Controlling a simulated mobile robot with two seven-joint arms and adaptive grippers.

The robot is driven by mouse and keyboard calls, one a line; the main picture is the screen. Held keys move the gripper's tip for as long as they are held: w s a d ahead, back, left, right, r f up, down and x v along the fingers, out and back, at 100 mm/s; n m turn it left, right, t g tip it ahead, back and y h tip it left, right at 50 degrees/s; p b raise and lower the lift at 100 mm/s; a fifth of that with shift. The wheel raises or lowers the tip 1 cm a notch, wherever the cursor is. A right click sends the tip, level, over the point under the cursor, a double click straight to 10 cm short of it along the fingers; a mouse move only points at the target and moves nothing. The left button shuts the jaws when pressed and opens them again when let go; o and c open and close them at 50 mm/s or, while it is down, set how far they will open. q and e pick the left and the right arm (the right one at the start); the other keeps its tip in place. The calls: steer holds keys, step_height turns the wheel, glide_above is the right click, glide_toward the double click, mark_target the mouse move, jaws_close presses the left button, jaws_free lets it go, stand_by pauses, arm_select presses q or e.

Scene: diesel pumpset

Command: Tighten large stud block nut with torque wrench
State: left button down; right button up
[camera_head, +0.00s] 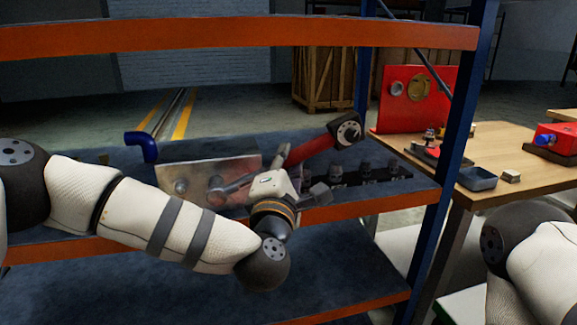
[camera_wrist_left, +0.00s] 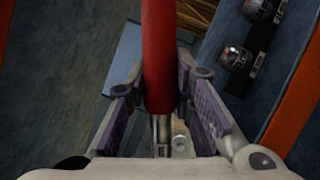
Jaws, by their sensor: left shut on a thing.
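My left gripper (camera_head: 280,168) is over the blue shelf and shut on a red-bodied tool with a dark round head, apparently the torque wrench (camera_head: 312,149). In the left wrist view the wrench (camera_wrist_left: 158,50) runs between the purple-padded fingers (camera_wrist_left: 160,95). Its head points right and up in the head view, above the shelf. A dark strip with several metal fittings (camera_head: 366,178) lies right of the gripper. A pale metal plate with round bosses (camera_head: 190,172) is left of it, partly hidden by my gripper. I cannot tell which piece holds the large nut. My right gripper is out of view.
Orange shelf beams (camera_head: 230,35) run above and in front of the shelf. A blue upright (camera_head: 445,170) stands at its right end. A blue pipe elbow (camera_head: 142,146) is at left. Beyond the upright, a wooden table (camera_head: 510,140) holds a red panel (camera_head: 415,100) and small parts.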

arm_select(q)
steer(key=shift+r, duration=0.15)
steer(key=shift+s+d, duration=0.25)
steer(key=shift+s, duration=0.55)
steer(key=shift+s+d, duration=0.2)
steer(key=shift+s, duration=0.65)
steer(key=shift+s+d, duration=0.25)
steer(key=shift+s, duration=0.55)
